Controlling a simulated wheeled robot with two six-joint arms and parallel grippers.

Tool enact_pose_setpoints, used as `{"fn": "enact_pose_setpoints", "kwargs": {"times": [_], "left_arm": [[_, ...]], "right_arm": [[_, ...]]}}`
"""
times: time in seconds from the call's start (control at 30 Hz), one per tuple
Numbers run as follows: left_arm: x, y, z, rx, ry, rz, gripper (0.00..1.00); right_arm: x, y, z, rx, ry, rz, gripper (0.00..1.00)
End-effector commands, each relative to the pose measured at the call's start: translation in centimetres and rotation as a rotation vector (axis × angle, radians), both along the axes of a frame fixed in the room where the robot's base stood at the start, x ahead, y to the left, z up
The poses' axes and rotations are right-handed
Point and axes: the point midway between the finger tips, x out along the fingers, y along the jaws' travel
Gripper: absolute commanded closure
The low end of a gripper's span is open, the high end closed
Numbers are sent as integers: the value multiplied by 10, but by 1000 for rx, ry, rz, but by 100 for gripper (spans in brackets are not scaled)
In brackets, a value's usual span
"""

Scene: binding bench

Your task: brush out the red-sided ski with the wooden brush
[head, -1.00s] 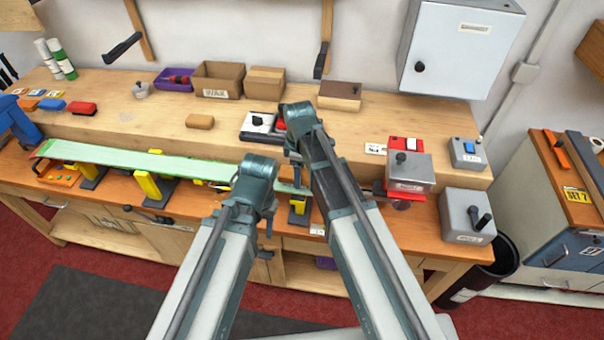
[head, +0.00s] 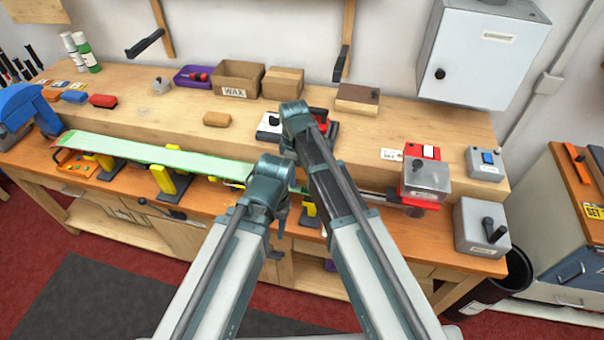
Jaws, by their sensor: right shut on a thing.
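The ski (head: 165,154) lies base up along the front of the bench. Its base looks pale green, and I cannot make out red sides. Its right end is hidden behind my arms. My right gripper (head: 291,154) points down over the ski's right part. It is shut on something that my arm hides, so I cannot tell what. My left gripper (head: 280,212) is lower and nearer, at the bench's front edge; its fingers are mostly hidden. A tan rounded block (head: 217,118) lies on the raised shelf; I cannot tell whether it is the wooden brush.
Yellow-and-black supports (head: 166,180) hold the ski. Blue (head: 74,96) and red (head: 102,101) blocks lie at the shelf's left. A wax box (head: 238,78) stands behind. A grey-and-red device (head: 427,176) and a grey box (head: 480,226) stand at the right.

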Motion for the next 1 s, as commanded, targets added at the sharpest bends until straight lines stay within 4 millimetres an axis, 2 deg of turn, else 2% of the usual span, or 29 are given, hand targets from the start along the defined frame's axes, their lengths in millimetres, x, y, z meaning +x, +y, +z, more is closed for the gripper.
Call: {"fn": "enact_pose_setpoints", "kwargs": {"times": [0.1, 0.47, 0.8, 1.0], "left_arm": [[0, 0, 1, 0, 0, 0, 50], [0, 0, 0, 0, 0, 0, 50], [0, 0, -2, 0, 0, 0, 50], [0, 0, -3, 0, 0, 0, 50]], "right_arm": [[3, 10, 1, 2, -1, 1, 80], [5, 16, 0, 0, 0, 1, 80], [13, 42, -2, 0, 0, 1, 80], [13, 45, -3, 2, -1, 0, 80]]}}
